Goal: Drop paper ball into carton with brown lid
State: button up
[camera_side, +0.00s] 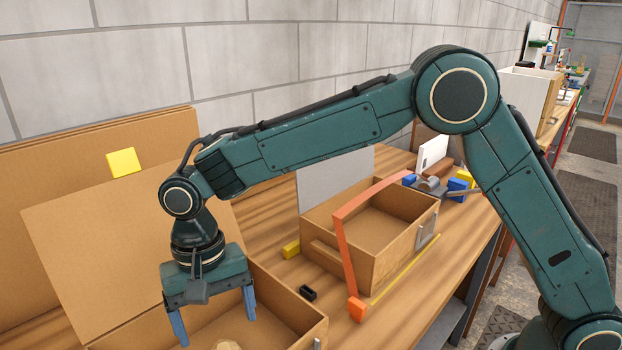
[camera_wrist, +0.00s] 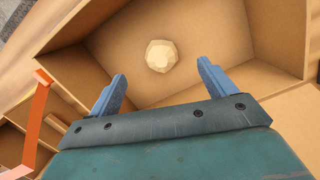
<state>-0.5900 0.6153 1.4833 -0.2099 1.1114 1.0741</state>
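The paper ball (camera_wrist: 161,56), pale and faceted, shows inside the brown carton (camera_wrist: 262,85) in the wrist view, beyond my fingertips and apart from them. It appears to lie on the carton floor. In the side view only the top of the ball (camera_side: 228,345) shows at the bottom edge. The carton (camera_side: 290,312) is cut off by that edge, and a large brown lid panel (camera_side: 110,235) stands tilted up behind it. My gripper (camera_side: 216,331) points down over the carton with its blue fingers spread. In the wrist view my gripper (camera_wrist: 161,70) is open and empty.
A second brown box (camera_side: 378,255) with an orange bar (camera_side: 343,255) stands to the right on the wooden table (camera_side: 272,215). Small yellow (camera_side: 291,248) and black (camera_side: 307,293) blocks lie between the boxes. A yellow block (camera_side: 124,162) shows at the lid panel's top edge.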

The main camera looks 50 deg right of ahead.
notch_tip(320, 180, up, 8)
jog(key=shift+w+f, duration=0.25)
jog(key=shift+w, duration=0.2)
dwell(0.4)
jog(key=shift+d, duration=0.1)
